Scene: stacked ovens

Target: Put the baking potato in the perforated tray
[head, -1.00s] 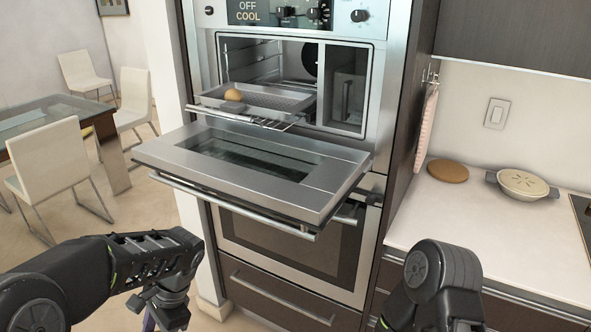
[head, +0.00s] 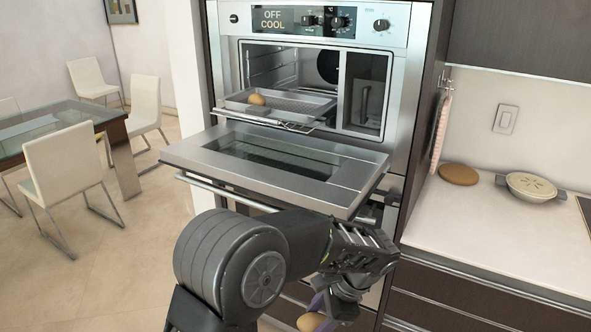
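A brown baking potato (head: 257,99) lies in the left part of the perforated tray (head: 300,104). The tray sits on a wire rack partly drawn out of the upper oven (head: 386,95). My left gripper (head: 335,308) is low at the bottom of the head view, below and in front of the open oven door, well apart from the tray. A rounded tan thing (head: 312,322) shows at its fingertips, cut by the frame edge; I cannot tell whether the fingers grip it. My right gripper is not in view.
The oven door (head: 270,189) is folded down flat, below the tray. On the right, the counter (head: 480,225) holds a round brown board (head: 458,174) and a pie dish (head: 531,187). A glass table (head: 50,125) and chairs stand at left.

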